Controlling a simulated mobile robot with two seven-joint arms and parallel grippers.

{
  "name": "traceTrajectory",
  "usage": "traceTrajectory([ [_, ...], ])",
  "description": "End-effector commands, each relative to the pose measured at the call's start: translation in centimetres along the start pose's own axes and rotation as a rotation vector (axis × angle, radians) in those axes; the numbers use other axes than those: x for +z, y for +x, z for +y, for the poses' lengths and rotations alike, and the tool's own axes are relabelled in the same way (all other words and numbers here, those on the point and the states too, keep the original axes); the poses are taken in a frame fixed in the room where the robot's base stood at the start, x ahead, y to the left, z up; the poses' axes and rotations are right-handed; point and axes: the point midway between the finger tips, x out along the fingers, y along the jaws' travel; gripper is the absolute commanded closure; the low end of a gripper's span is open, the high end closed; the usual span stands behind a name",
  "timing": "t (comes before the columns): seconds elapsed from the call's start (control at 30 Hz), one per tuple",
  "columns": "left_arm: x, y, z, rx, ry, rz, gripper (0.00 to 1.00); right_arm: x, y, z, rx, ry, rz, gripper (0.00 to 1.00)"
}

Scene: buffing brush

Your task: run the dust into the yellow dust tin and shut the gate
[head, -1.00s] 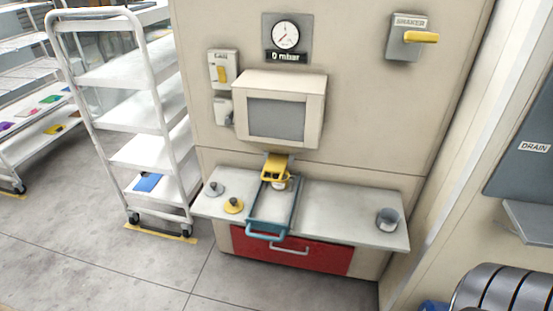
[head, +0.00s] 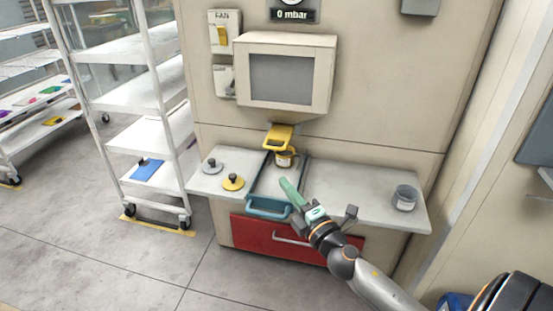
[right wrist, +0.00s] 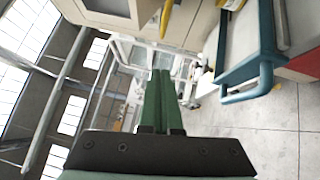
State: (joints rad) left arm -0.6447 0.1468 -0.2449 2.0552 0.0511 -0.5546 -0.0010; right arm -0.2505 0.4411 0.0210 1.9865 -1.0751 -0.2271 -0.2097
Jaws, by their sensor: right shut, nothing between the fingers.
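A small tin with a yellow band (head: 284,160) stands under the yellow gate (head: 279,137), below the boxy housing. The gate hides part of its top; I cannot see any dust or tell whether the gate is open. My right gripper (head: 284,182), with green fingers, is shut and empty in front of the tin, above the slide with the teal handle (head: 268,212). In the right wrist view the green fingers (right wrist: 158,75) lie together, with the teal handle (right wrist: 250,90) to their right. My left gripper is not in view.
A grey lid (head: 212,166) and a yellow lid (head: 233,182) lie left of the slide. A grey cup (head: 404,198) stands at the shelf's right end. A FAN switch (head: 223,36) is on the wall. A red drawer (head: 260,236) is below; a white rack (head: 130,95) stands left.

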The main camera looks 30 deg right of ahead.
Motion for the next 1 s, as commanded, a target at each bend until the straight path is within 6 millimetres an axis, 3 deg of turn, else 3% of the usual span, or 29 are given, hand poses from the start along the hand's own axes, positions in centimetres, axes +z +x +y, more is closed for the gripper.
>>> traceTrajectory([
  [0.43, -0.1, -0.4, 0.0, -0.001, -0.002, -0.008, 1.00, 0.0, 7.4, 0.1, 0.001, 0.003, -0.001, 1.00],
  [0.5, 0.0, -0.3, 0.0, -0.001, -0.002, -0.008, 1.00, 0.9, 8.3, 0.0, -0.001, -0.001, -0.001, 1.00],
  [0.73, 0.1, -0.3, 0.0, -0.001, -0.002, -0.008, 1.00, 2.5, 9.9, -0.1, -0.002, 0.002, 0.000, 1.00],
  [1.0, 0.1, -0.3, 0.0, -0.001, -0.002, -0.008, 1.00, 2.8, 10.1, -0.1, -0.002, 0.004, 0.000, 1.00],
])
